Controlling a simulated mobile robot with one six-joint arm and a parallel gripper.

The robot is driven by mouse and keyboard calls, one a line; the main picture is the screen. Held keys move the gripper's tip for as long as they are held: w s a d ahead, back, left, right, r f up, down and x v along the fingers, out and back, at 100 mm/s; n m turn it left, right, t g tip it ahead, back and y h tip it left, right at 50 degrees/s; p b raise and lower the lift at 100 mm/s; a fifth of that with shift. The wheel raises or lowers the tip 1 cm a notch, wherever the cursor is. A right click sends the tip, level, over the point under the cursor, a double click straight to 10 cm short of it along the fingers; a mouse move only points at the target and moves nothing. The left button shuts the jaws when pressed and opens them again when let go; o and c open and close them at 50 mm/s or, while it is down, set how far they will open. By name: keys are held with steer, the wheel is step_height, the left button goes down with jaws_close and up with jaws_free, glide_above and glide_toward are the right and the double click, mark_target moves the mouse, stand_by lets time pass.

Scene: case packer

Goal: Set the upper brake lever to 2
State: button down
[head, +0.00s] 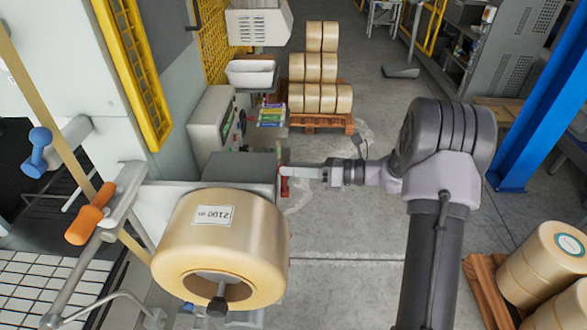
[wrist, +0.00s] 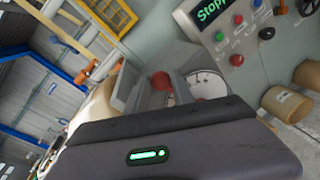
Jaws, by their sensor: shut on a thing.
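A red brake lever (head: 284,188) is at the right end of the grey box beside the large tape roll (head: 205,245). My gripper (head: 288,172) reaches it from the right and is shut on it. In the wrist view, a red knob (wrist: 161,81) shows between the grey fingers of my gripper (wrist: 150,90). A pale round dial (wrist: 203,82) is beside the fingers; its marks are too small to read. The gripper hides part of the lever, so I cannot tell its setting or whether it is the upper one.
A control panel (wrist: 226,22) with a green display reading "Stopp" and several coloured buttons stands near the dial. A pallet of rolls (head: 320,122) is at the back, and more rolls (head: 550,265) are at the lower right. The floor (head: 345,240) between is clear.

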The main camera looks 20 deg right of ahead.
steer(key=shift+f, duration=0.1)
steer(key=c, duration=1.4)
jaws_free()
steer(key=b+v, duration=0.2)
steer(key=v, duration=1.5)
steer(key=shift+d+b, duration=0.25)
steer(key=shift+b, duration=0.05)
